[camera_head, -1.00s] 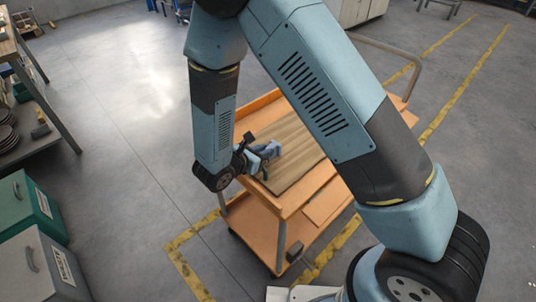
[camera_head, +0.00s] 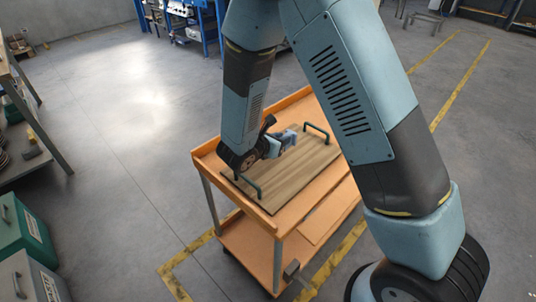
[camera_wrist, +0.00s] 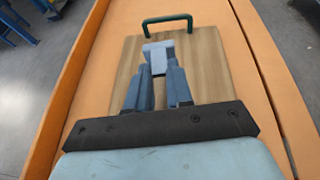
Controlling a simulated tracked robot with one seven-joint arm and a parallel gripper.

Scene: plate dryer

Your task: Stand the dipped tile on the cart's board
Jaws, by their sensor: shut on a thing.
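My gripper (camera_wrist: 161,78) is over the wooden board on the cart, its fingers shut on a pale grey-blue tile. In the wrist view the tile (camera_wrist: 158,53) sits at the fingertips, just short of the far green handle. In the head view my gripper (camera_head: 279,146) is above the board's middle, and the tile is small and hard to make out. The wooden board (camera_head: 292,180) lies on the orange cart's top (camera_head: 318,190), and also shows in the wrist view (camera_wrist: 215,75). I cannot tell whether the tile touches the board.
Green handles rise at the board's far end (camera_head: 317,130) and near end (camera_head: 243,182). The cart has a raised orange rim (camera_head: 228,193). Green (camera_head: 22,225) and grey (camera_head: 30,280) boxes and a shelf stand at left. Open floor lies between them and the cart.

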